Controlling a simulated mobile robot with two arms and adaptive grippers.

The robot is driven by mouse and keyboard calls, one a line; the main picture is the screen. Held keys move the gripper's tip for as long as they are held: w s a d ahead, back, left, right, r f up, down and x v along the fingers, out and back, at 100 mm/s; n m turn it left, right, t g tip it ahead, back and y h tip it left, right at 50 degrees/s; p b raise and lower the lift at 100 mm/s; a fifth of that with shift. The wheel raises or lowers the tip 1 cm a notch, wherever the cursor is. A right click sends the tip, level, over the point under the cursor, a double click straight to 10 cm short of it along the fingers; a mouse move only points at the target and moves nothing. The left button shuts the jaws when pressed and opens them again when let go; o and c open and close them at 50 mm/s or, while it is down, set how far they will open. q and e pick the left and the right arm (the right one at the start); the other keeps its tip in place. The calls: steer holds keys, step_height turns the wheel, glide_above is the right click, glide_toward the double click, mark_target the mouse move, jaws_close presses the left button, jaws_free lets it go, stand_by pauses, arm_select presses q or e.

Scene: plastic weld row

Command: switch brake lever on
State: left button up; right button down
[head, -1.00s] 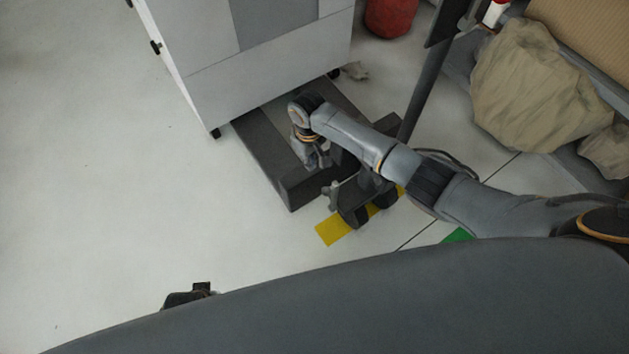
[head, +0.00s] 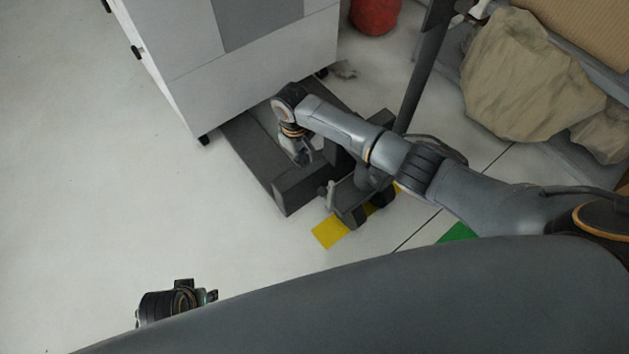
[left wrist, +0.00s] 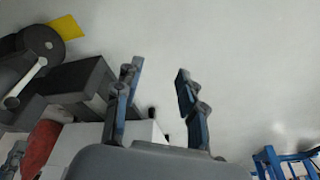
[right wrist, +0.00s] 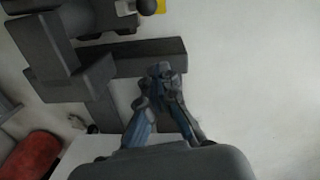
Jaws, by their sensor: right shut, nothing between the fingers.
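The brake lever seems to be the small light-grey bar (head: 331,192) by the wheels of a dark wheeled base in the head view. A light-grey bar (left wrist: 24,84) by a wheel also shows in the left wrist view. My right gripper (head: 304,157) points down over the dark base, behind its raised front block and apart from the bar. In the right wrist view its fingertips (right wrist: 163,72) are together and empty, in front of a dark beam. My left gripper (head: 213,296) is low at the left, far from the lever; its fingers (left wrist: 157,78) are apart and empty.
A white cabinet (head: 250,75) stands over the dark base (head: 285,190). A dark post (head: 420,85) rises to the right. Yellow tape (head: 330,232) marks the floor in front. A red container (head: 375,14) and tan sacking (head: 530,85) are behind. Floor at left is clear.

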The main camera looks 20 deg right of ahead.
arm_select(q)
step_height(320, 180, up, 7)
steer(key=b, duration=0.1)
steer(key=shift+s+r+b, duration=0.15)
steer(key=shift+s+b, duration=0.1)
steer(key=shift+b, duration=0.1)
arm_select(e)
steer(key=s+d+f, duration=0.2)
steer(key=s+f, duration=0.1)
steer(key=f, duration=0.4)
steer(key=shift+s+d+f, duration=0.2)
steer(key=shift+s, duration=0.1)
arm_select(q)
steer(key=shift+w+a+r, duration=0.1)
